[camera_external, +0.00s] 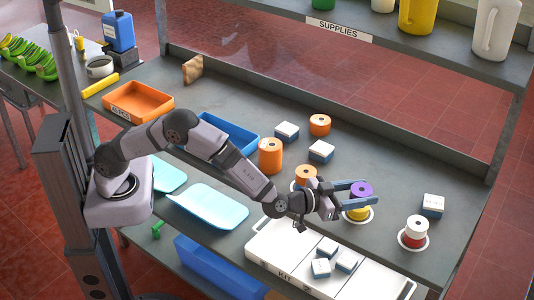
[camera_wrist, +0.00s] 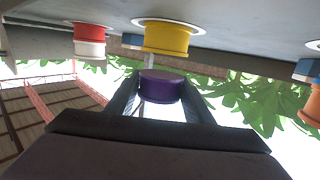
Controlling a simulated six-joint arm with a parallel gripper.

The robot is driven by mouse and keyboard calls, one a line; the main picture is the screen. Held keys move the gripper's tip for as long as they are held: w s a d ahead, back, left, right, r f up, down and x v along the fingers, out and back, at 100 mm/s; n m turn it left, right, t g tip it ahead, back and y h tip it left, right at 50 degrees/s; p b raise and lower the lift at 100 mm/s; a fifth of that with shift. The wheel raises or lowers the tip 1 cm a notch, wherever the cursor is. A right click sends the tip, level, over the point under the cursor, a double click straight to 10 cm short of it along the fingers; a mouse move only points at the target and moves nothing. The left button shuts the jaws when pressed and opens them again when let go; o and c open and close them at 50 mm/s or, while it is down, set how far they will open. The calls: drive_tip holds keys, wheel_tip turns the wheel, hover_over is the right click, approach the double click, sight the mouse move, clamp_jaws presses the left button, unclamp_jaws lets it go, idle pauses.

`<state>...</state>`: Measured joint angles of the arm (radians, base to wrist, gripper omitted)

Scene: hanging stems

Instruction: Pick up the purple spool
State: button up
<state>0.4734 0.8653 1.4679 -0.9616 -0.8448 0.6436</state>
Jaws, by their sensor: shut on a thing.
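The purple spool (camera_external: 361,188) is between the two fingers of my gripper (camera_external: 364,193), which is shut on it. In the wrist view the purple spool (camera_wrist: 161,87) sits between the fingertips, with a small gap to the yellow spool (camera_wrist: 164,37). A thin pale rod (camera_wrist: 148,62) shows in that gap and seems to run on past the purple spool. In the external view the yellow spool (camera_external: 358,213) stands below the purple one on a round white base, partly hidden by a finger.
A red-and-white spool stack (camera_external: 414,232) stands to the right, and an orange spool (camera_external: 306,175) on a white base stands close behind my wrist. A blue-and-white box (camera_external: 432,205) lies right. The white KIT tray (camera_external: 290,258) is in front. The supply shelf (camera_external: 350,30) overhangs the back.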

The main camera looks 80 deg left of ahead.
sight(362, 189)
wheel_tip(362, 189, up, 7)
drive_tip(key=shift+r, duration=0.2)
